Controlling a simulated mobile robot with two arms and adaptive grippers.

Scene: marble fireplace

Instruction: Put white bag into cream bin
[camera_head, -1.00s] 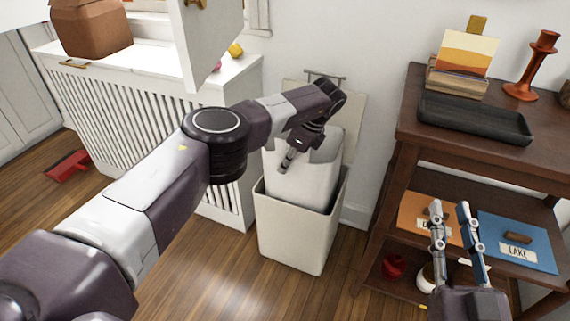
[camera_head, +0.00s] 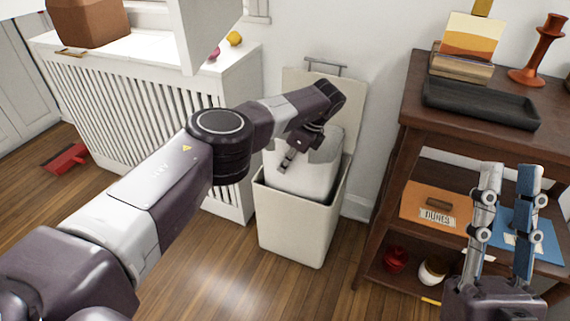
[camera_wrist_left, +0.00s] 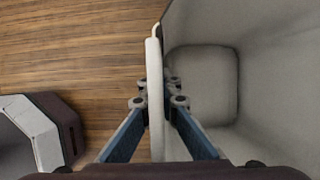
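The cream bin (camera_head: 292,232) stands on the floor with its lid (camera_head: 351,105) raised against the wall. The white bag (camera_head: 310,178) is upright at the bin's mouth, its lower part hidden behind the bin's front wall and its upper part above the rim. My left gripper (camera_head: 285,163) is at the bag's upper front edge. In the left wrist view its fingers (camera_wrist_left: 160,95) lie on both sides of a pale rim (camera_wrist_left: 155,70), closed on it, with the hollow inside to the right. My right gripper (camera_head: 508,170) is open and empty before the shelf.
A white slatted cabinet (camera_head: 130,115) stands left of the bin. The wooden floor (camera_head: 215,265) in front is clear.

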